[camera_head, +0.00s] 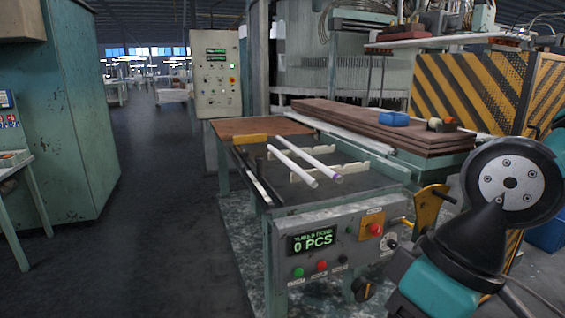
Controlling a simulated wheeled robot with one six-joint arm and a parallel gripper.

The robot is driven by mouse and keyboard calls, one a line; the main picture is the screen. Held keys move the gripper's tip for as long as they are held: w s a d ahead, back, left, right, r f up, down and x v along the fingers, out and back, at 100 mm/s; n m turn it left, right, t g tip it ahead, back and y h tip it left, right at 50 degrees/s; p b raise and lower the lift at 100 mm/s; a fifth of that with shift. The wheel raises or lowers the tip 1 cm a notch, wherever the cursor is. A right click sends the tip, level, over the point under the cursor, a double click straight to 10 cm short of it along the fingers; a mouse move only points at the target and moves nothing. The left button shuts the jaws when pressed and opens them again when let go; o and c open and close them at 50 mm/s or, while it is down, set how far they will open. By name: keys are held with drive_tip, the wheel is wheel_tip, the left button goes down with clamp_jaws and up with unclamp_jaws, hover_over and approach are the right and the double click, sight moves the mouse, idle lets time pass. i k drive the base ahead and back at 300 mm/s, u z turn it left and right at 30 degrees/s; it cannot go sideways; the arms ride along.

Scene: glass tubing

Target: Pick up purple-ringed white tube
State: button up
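Two white tubes lie side by side, slanted, across notched cream rests on the machine table. The right tube (308,158) has a purple mark at its near end, so it is the purple-ringed white tube. The left tube (291,166) shows no purple that I can see. Both tubes are apart from each other and nothing covers the purple-marked end. My arm shows at the right edge as black and teal links, well to the right of the tubes. My gripper is not in view.
The machine table (345,192) has dark rails (256,178) left of the tubes. Its front panel (338,245) carries buttons and a green "0 PCS" display. Brown boards (380,122) with a blue object (394,118) lie behind right. Open floor (150,200) lies to the left.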

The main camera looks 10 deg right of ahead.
sight(337, 178)
drive_tip(key=u, duration=0.35)
drive_tip(key=i, duration=1.7)
drive_tip(key=u, duration=0.25)
